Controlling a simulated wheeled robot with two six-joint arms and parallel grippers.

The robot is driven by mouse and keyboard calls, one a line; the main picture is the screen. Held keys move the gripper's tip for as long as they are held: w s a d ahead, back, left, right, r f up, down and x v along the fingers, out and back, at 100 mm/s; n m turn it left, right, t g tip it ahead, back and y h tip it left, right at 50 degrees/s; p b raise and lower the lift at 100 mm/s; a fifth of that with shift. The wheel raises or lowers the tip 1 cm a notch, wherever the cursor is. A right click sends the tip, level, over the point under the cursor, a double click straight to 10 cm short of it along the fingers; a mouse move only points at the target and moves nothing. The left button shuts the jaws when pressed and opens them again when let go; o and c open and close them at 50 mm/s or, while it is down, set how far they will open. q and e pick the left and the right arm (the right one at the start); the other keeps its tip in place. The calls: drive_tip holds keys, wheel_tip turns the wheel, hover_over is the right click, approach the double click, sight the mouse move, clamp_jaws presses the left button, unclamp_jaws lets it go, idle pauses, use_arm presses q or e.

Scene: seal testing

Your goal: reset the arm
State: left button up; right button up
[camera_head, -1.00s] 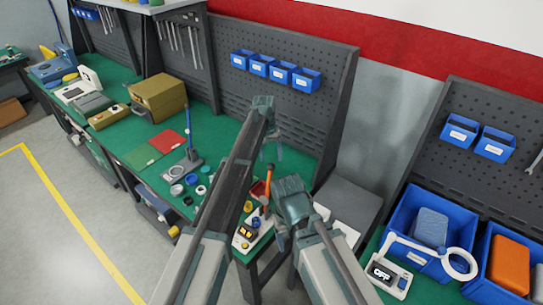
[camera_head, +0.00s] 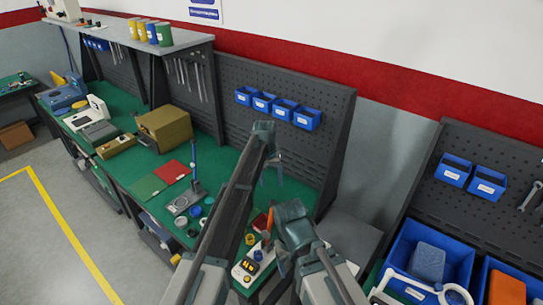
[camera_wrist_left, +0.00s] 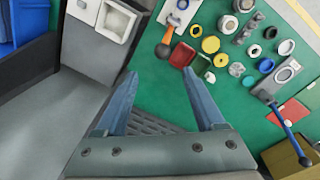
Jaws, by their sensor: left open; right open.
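My left arm reaches up over the green workbench (camera_head: 235,135). Its gripper (camera_head: 272,176) hangs at the far end of the arm, open and empty. In the left wrist view its two fingers (camera_wrist_left: 158,82) are spread apart, with the bench's edge and grey ground beyond them. My right gripper (camera_head: 284,264) is lower and nearer, beside the right end of the bench. It is open, and its fingers are partly hidden by my arms. Nothing is seen held in either gripper.
Small rings and caps (camera_wrist_left: 240,40) lie on the bench near an orange-handled tool (camera_wrist_left: 163,48). A red mat (camera_head: 172,172) and a brown box (camera_head: 165,128) are farther left. Blue bins (camera_head: 420,268) stand at right. Pegboards (camera_head: 320,150) rise behind.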

use_arm(q)
drive_tip(key=s+a+f+m+b, duration=0.1)
drive_tip(key=s+f+b, duration=0.6)
drive_tip(key=s, duration=0.4)
drive_tip(key=s+a+f+m+y+b, duration=0.1)
drive_tip(key=s+a+f+b, duration=0.1)
drive_tip(key=s+f+b, duration=0.5)
drive_tip(key=s+a+f+m+y+b, duration=0.1)
drive_tip(key=s+f+b, duration=0.7)
drive_tip(key=s, duration=0.9)
drive_tip(key=shift+s+a+f, duration=0.25)
drive_tip(key=shift+a+f, duration=0.2)
drive_tip(key=shift+a, duration=0.15)
use_arm(e)
wheel_tip(320, 180, down, 23)
drive_tip(key=shift+w, duration=0.1)
